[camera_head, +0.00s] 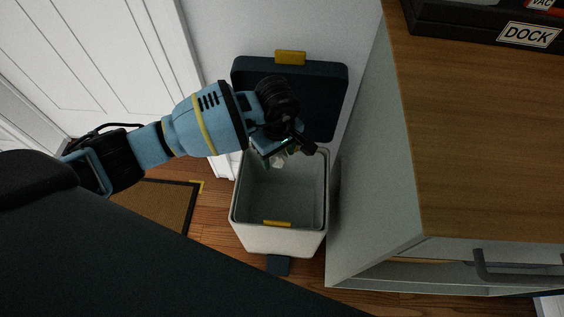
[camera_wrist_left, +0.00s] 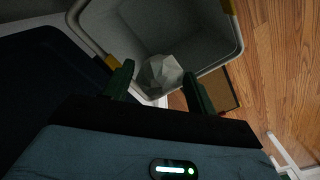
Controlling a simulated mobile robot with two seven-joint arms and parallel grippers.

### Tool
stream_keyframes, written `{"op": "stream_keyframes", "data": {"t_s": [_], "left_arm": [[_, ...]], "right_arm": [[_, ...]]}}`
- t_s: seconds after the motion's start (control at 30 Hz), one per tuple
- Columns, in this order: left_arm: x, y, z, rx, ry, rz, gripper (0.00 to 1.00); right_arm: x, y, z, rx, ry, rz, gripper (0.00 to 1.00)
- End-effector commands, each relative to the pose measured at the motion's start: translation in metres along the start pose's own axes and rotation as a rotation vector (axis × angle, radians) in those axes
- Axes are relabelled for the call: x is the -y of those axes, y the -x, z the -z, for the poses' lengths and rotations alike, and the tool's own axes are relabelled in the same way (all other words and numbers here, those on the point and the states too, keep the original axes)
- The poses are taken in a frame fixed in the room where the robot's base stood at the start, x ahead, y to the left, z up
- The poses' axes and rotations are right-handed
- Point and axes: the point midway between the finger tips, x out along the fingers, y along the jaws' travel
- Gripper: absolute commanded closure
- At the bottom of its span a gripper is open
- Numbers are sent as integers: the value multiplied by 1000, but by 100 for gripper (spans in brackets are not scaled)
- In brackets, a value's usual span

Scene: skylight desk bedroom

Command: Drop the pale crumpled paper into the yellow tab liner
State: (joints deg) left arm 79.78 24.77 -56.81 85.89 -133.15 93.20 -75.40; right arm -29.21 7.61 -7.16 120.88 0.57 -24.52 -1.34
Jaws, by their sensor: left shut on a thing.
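The pale crumpled paper (camera_head: 279,161) is a small faceted white ball. It also shows between the fingers in the left wrist view (camera_wrist_left: 160,74). My left gripper (camera_head: 284,152) is shut on it and holds it over the far part of the open bin's mouth. The gripper's dark green fingers also show in the wrist view (camera_wrist_left: 158,70). The liner (camera_head: 277,223) is grey inside the pale bin (camera_head: 270,241), with a yellow tab on its near rim. I see no other paper inside, though the gripper hides part of the far rim. My right gripper is not in view.
The bin's dark lid (camera_head: 325,92) stands open against the wall, with a yellow handle (camera_head: 290,57). A wooden-topped cabinet (camera_head: 480,150) stands close on the right. A brown mat (camera_head: 160,203) lies left of the bin. A dark pedal (camera_head: 278,265) juts out in front.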

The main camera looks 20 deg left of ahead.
Motion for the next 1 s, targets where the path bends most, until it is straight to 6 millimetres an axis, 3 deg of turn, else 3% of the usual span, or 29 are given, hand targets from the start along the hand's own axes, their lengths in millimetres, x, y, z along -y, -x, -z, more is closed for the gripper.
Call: {"op": "stream_keyframes", "data": {"t_s": [0.03, 0.1, 0.53, 1.0], "left_arm": [[-2, -15, -1, 4, 22, 3, 63], [-3, -22, 0, 2, 43, 1, 63], [-4, -31, 0, 1, 58, -1, 63], [-4, -79, 0, 3, 58, 1, 63]], "right_arm": [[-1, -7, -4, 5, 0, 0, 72], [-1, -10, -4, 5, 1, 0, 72], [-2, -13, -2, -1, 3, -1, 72], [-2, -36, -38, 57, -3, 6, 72]]}}
